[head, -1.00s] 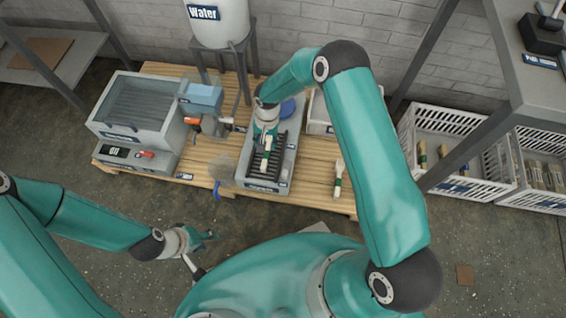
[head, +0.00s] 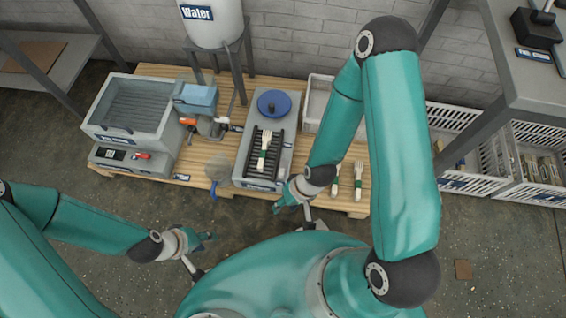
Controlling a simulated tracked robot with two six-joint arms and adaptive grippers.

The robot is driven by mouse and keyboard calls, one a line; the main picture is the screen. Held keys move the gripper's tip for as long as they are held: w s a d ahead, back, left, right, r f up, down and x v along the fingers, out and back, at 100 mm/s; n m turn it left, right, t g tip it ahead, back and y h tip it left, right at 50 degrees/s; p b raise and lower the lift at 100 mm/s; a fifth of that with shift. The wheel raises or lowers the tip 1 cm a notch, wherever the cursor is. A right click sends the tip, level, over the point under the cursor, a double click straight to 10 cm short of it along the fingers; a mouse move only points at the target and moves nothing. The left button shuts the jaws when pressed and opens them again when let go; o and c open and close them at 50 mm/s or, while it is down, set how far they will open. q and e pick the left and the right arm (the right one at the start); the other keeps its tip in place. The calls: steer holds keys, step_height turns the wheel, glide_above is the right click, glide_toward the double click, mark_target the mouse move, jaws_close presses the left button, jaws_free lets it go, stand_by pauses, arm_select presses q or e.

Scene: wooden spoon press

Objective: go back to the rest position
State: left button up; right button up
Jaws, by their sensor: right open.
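My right gripper (head: 279,207) is open and empty. It hangs in front of the pallet's front edge, below and right of the grey press unit (head: 284,165). My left gripper (head: 204,241) hangs over the floor at the lower left, apart from everything; its jaws are too small to judge. A pale wooden utensil with a green band (head: 263,150) lies on the dark ribbed bed of the press unit, clear of both grippers. A blue round knob (head: 273,103) sits behind it.
Wooden utensils (head: 358,180) lie on the pallet (head: 205,165) beside my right arm. A grey tank machine (head: 135,110), a white water tank (head: 213,22) and white crates (head: 455,182) stand around. A shelf rises at the right. Floor before the pallet is mostly clear.

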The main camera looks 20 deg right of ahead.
arm_select(q)
step_height(320, 180, up, 28)
steer(key=p, duration=2.8)
arm_select(e)
step_height(320, 180, up, 28)
steer(key=shift+w, duration=0.1)
